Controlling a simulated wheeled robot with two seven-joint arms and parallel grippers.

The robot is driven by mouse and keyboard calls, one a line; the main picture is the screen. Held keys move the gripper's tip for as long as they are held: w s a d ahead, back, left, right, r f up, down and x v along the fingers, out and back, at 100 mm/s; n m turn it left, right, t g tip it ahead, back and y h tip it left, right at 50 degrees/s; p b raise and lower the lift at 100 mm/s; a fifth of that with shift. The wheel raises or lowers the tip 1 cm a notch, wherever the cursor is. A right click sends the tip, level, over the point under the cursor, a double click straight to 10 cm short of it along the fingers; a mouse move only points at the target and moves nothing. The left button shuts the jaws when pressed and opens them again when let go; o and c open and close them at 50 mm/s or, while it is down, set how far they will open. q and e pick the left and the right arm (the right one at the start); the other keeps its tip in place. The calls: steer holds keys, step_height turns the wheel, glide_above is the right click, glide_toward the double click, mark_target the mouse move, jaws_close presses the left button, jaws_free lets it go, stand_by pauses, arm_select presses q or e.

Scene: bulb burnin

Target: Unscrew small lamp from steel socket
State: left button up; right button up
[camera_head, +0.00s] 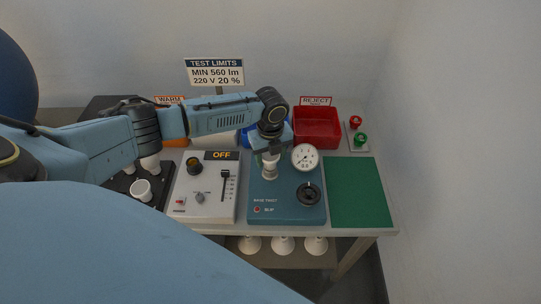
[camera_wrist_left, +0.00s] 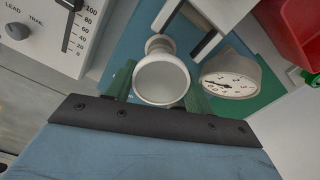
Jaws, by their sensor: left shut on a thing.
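My left gripper (camera_head: 268,155) reaches down over the teal base-twist tester (camera_head: 287,206). Its green fingers (camera_wrist_left: 160,88) are shut on a small white lamp (camera_wrist_left: 160,80), one finger on each side of it in the left wrist view. In the head view the lamp (camera_head: 270,168) shows just below the fingers, upright over the back left of the tester. The steel socket cannot be made out clearly beneath the lamp, so I cannot tell whether the lamp is still seated. My right gripper is not in view.
A round dial gauge (camera_head: 305,157) stands close right of the lamp; a black knob (camera_head: 308,194) is in front. Left is a grey panel reading OFF (camera_head: 204,196). A red reject bin (camera_head: 317,130) is behind. The green mat (camera_head: 358,192) is bare.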

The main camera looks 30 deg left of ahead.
arm_select(q)
steer(key=n+p, duration=0.2)
steer(key=n, duration=0.1)
steer(key=n+p, duration=0.2)
steer(key=n, duration=0.1)
steer(key=n+p, duration=0.2)
steer(key=n, duration=0.1)
steer(key=shift+w+r, duration=0.1)
steer(key=shift+r, duration=0.15)
steer(key=n+p, duration=0.2)
steer(key=n, duration=0.1)
steer(key=shift+a, duration=0.1)
steer(key=shift+f+n, duration=0.1)
steer(key=shift+n, duration=0.9)
steer(key=shift+w+f+n, duration=0.1)
steer(key=shift+f+n, duration=0.05)
steer(key=shift+n, duration=1.35)
steer(key=n, duration=0.6)
steer(key=shift+a, duration=0.15)
